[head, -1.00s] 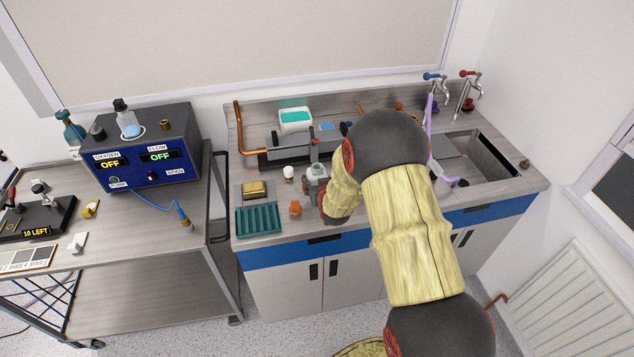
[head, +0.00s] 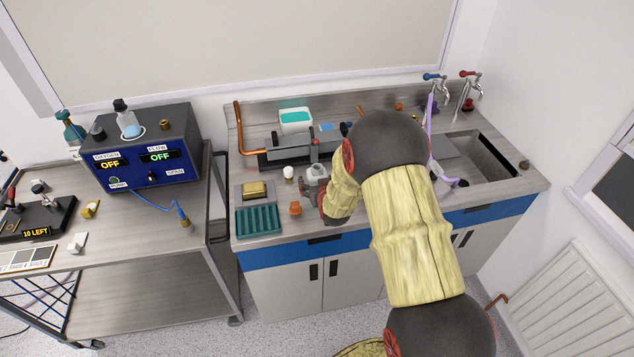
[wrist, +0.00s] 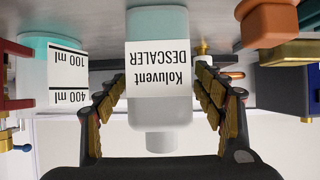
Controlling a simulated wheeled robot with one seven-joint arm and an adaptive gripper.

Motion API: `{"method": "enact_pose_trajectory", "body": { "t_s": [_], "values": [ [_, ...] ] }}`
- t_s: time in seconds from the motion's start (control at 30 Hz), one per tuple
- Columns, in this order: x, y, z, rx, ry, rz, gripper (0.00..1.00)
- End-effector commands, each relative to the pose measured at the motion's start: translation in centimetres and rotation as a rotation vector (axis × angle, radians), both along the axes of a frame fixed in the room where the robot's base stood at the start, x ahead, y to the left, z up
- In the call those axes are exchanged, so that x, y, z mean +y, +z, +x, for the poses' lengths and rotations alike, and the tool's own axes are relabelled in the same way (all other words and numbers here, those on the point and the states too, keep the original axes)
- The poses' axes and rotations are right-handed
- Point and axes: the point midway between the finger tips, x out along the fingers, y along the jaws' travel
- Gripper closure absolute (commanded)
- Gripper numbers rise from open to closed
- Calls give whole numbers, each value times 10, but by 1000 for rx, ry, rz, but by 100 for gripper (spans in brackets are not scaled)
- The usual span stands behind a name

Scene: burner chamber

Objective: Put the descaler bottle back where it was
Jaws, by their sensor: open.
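The descaler bottle (wrist: 158,70), white with a pale teal end and a "Koluvent DESCALER" label, shows upside down in the wrist view, its cap towards the picture's bottom. My gripper (wrist: 161,78) is open, with one finger on each side of the bottle; a gap shows on at least the right side. In the head view my gripper (head: 318,192) is low over the counter's front part, left of my forearm.
An orange stopper (head: 295,208), green rack (head: 258,220) and yellow sponge (head: 254,189) lie left of my gripper. A graduated beaker (wrist: 62,75) stands beside the bottle in the wrist view. The sink (head: 480,158) is at the right, the blue-fronted console (head: 150,160) at the left.

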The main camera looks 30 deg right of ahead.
Motion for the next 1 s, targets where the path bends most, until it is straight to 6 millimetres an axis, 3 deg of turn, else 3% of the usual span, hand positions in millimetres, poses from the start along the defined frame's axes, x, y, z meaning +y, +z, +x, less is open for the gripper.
{"method": "enact_pose_trajectory", "body": {
  "t_s": [0.17,0.63,0.87,1.0],
  "values": [
    [5,12,-16,-1,0,0,31],
    [25,52,-85,-2,0,-1,31],
    [30,60,-99,0,1,0,31],
    [41,84,-100,25,20,7,31]
  ]
}}
